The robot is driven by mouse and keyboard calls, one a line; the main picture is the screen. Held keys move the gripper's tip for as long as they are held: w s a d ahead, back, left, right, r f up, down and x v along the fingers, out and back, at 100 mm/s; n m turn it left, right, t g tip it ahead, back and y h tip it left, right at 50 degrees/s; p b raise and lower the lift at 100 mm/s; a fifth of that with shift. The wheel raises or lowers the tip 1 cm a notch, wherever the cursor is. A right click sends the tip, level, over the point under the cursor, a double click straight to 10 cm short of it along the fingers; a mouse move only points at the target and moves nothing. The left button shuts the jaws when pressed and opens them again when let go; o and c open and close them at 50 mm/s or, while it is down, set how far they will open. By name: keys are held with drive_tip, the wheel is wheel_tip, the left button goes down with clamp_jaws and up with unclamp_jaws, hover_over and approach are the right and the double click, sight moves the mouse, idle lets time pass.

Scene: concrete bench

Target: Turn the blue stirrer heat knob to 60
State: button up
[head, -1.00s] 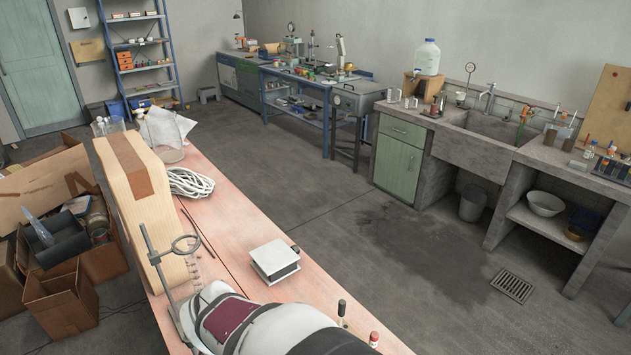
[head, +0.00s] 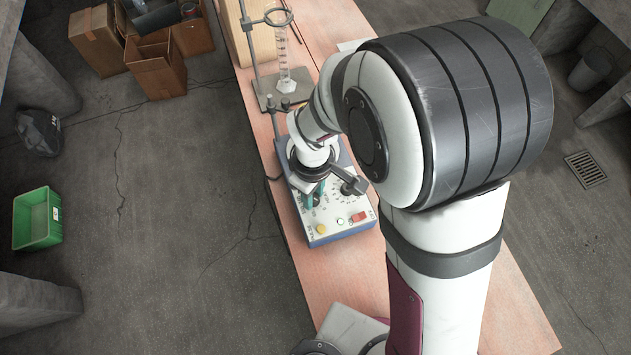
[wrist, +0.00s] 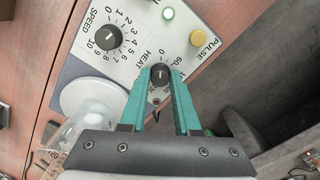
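The stirrer with the blue body (head: 343,238) stands on the pink bench, its white panel facing the front. In the wrist view the black heat knob (wrist: 160,75) sits beside the HEAT lettering, with a pale pointer line towards the picture's top, near the 0. The other dial numbers are partly covered. My gripper (wrist: 161,72) has its two teal fingertips on either side of the knob, very near it; I cannot tell whether they touch it. In the head view my gripper (head: 314,194) is low over the panel, and the heat knob is largely hidden.
The larger speed knob (wrist: 101,38), a lit green lamp (wrist: 168,14) and the yellow pulse button (wrist: 197,38) are close by. A red switch (head: 359,217) is on the panel. A ring stand (head: 268,92) and a glass cylinder (head: 285,70) stand behind. The bench's left edge is close.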

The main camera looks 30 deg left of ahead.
clamp_jaws()
drive_tip(key=m, duration=0.4)
drive_tip(key=shift+m, duration=0.4)
drive_tip(key=m, duration=0.4)
drive_tip(key=shift+m, duration=0.4)
drive_tip(key=o, duration=0.7)
unclamp_jaws()
